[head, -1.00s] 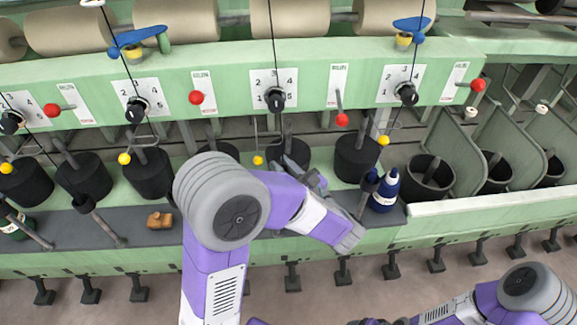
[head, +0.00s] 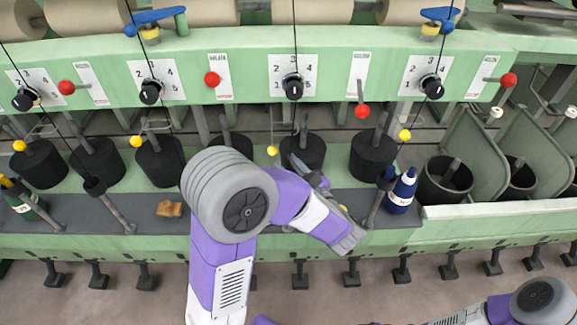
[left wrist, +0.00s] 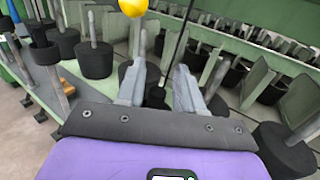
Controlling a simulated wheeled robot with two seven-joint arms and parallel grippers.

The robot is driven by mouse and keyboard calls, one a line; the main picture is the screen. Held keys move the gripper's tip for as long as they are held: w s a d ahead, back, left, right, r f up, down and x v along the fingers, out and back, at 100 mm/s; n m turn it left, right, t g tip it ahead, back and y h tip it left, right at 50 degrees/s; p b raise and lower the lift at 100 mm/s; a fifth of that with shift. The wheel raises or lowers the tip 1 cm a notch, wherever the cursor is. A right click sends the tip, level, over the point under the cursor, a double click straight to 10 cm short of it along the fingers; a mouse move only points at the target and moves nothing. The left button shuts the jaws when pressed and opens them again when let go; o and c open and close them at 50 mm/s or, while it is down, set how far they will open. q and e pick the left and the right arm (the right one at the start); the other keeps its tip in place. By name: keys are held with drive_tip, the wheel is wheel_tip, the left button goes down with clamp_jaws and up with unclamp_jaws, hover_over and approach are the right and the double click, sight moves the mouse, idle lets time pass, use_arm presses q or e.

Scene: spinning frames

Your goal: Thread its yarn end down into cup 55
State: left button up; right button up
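My left gripper (head: 303,168) reaches up beside a black cup (head: 304,149) on the green machine. In the left wrist view its two grey fingers (left wrist: 160,66) are apart, with a black cup (left wrist: 156,97) beyond them. A dark yarn (left wrist: 186,28) runs down into the gap between the fingers; I cannot see it gripped. In the head view a dark yarn (head: 293,30) hangs past a dial toward this cup. The yarn's end is not clear. I cannot read the number 55 on any cup. My right arm is at lower right; its gripper does not show clearly.
A yellow ball (head: 272,150) hangs just left of the cup and looms close above the fingers in the left wrist view (left wrist: 134,7). A blue bottle (head: 401,191) and a brown block (head: 169,209) stand on the grey shelf (head: 340,207). More black cups (head: 374,154) line the row.

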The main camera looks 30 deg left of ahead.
use_arm(q)
drive_tip(key=shift+o, duration=1)
drive_tip(key=p+v, duration=0.1)
drive_tip(key=v, duration=0.6)
drive_tip(key=shift+d+p, duration=0.25)
drive_tip(key=shift+p, duration=0.05)
drive_tip(key=shift+s, duration=0.1)
